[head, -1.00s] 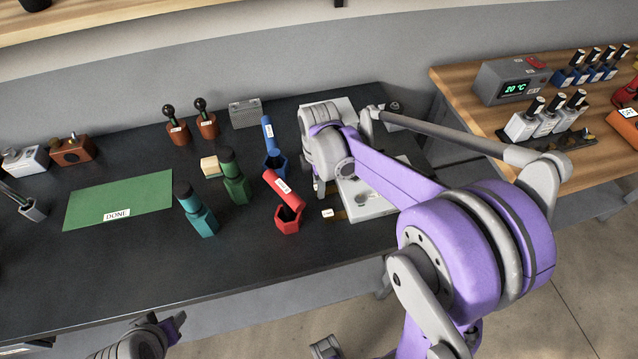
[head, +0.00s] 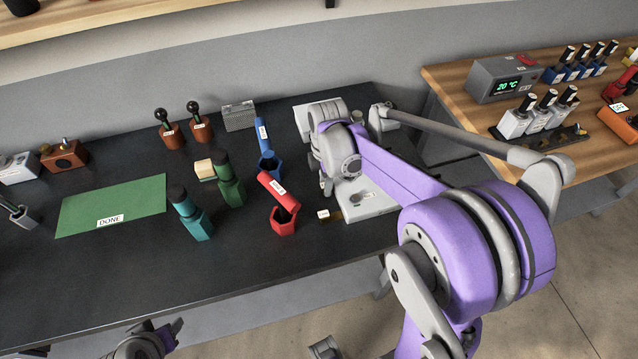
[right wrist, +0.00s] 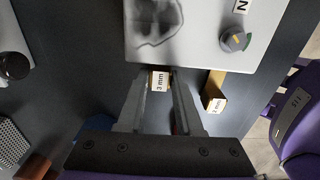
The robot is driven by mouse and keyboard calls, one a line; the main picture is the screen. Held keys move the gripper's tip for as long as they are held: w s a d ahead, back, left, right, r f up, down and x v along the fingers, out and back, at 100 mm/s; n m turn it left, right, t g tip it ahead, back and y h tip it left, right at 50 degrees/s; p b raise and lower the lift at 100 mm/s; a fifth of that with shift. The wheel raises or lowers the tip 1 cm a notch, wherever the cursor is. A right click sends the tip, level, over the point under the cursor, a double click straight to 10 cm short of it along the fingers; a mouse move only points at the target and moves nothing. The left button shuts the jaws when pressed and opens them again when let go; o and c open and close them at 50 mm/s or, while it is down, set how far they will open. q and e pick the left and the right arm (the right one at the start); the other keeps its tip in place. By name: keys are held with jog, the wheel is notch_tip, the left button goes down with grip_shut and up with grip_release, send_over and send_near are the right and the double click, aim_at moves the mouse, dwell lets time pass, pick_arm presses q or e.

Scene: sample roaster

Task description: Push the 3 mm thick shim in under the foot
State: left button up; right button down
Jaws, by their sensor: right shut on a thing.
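The shim marked 3 mm (right wrist: 159,80) is between the fingertips of my right gripper (right wrist: 160,84) in the right wrist view. The gripper is shut on it, at the edge of a grey machine base (right wrist: 185,50). How far the shim reaches under the base or a foot is hidden. In the head view my right gripper (head: 326,186) is beside the base (head: 368,205), largely covered by my own wrist. My left gripper (head: 165,340) is low at the bottom edge, apart from the table; its jaws are unclear.
A second brass shim (right wrist: 216,92) with a white label lies at the same base edge, right of my gripper in the wrist view. The table's front left is clear.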

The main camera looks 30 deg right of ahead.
jog(key=c, duration=0.6)
grip_release()
jog(key=shift+s+d, duration=0.1)
jog(key=shift+d, duration=0.2)
jog(key=shift+o, duration=0.2)
jog(key=shift+a, duration=0.1)
notch_tip(320, 180, up, 11)
jog(key=shift+p, duration=0.4)
jog(key=s+a+f+m+t, duration=0.1)
jog(key=s+a+f+m, duration=0.1)
jog(key=s+m, duration=0.3)
jog(key=s+a+f+m+t, duration=0.2)
jog(key=s+a+m, duration=0.2)
jog(key=s+m, duration=0.1)
jog(key=s+a+f+m+t, duration=0.2)
jog(key=s+a+f+m, duration=0.1)
jog(key=s+a+m, duration=0.1)
jog(key=shift+s+f+m, duration=0.1)
jog(key=shift+s+m, duration=0.3)
jog(key=shift+m, duration=0.3)
